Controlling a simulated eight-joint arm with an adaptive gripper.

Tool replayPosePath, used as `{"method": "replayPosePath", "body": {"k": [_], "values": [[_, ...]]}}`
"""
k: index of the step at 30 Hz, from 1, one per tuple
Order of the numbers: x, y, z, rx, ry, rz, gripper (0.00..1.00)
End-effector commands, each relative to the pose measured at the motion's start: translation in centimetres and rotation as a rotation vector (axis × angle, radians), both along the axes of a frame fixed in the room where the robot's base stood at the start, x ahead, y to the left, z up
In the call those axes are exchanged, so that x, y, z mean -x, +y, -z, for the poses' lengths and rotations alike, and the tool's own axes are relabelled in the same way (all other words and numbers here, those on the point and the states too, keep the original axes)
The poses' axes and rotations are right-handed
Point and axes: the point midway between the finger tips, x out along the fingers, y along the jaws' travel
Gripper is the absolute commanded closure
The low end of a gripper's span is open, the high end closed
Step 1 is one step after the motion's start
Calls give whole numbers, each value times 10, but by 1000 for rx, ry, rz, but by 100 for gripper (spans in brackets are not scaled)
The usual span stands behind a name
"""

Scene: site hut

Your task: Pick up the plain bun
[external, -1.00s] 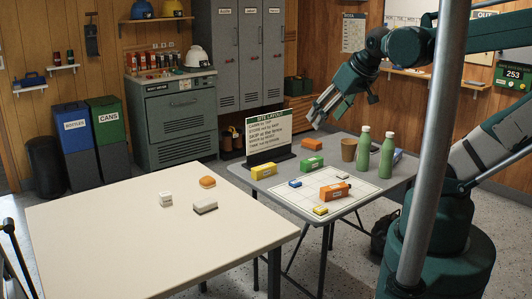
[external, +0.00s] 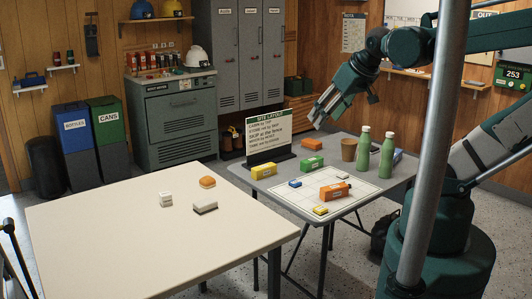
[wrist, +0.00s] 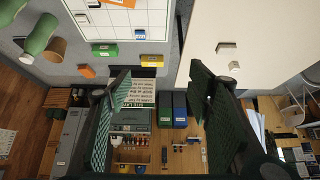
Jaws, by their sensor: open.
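The plain bun (external: 207,182) is a small orange-brown rounded roll near the far edge of the cream table (external: 130,245). A white cube (external: 165,198) and a white block with a dark base (external: 205,207) lie close to it. My gripper (external: 318,116) is raised above the far side of the grey table, to the right of the bun and well apart from it. In the wrist view my gripper (wrist: 160,95) shows two spread fingers with nothing between them. I cannot make out the bun in the wrist view.
The grey table (external: 345,212) holds a sign (external: 266,132), a white grid board (external: 300,201) with several coloured blocks, a brown cup (external: 348,149) and two green bottles (external: 387,155). A grey pole (external: 432,150) crosses the external view. The cream table's near part is clear.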

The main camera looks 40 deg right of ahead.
Motion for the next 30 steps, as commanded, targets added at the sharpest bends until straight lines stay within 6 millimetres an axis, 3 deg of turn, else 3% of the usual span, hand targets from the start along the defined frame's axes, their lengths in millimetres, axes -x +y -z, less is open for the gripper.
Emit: {"method": "replayPosePath", "body": {"k": [11,30], "values": [[-16,4,-8,-33,21,38,49],[-98,25,-27,-186,135,257,49]]}}
